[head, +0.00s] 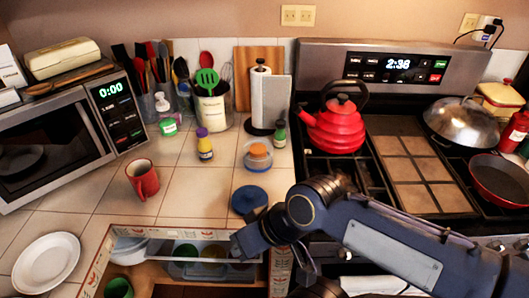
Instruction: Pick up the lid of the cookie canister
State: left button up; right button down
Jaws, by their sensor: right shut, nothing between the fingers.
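I cannot tell for sure which thing is the cookie canister. A cream canister with a yellowish lid (502,95) stands at the far right back, beyond the stove, partly cut by the frame edge. A flat round blue lid-like disc (249,199) lies on the counter near its front edge. My right gripper (240,243) is shut and empty just below this disc in the picture, above the open drawer. It is far to the left of the cream canister. My left gripper is not in view.
An open drawer (98,262) with containers lies below the counter edge. A red mug (142,180), an orange-lidded container (258,156) and small bottles stand on the counter. A red kettle (336,128) and a domed pan lid (460,122) are on the stove.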

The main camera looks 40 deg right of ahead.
aim_at(246, 197)
jog(key=z, duration=1.5)
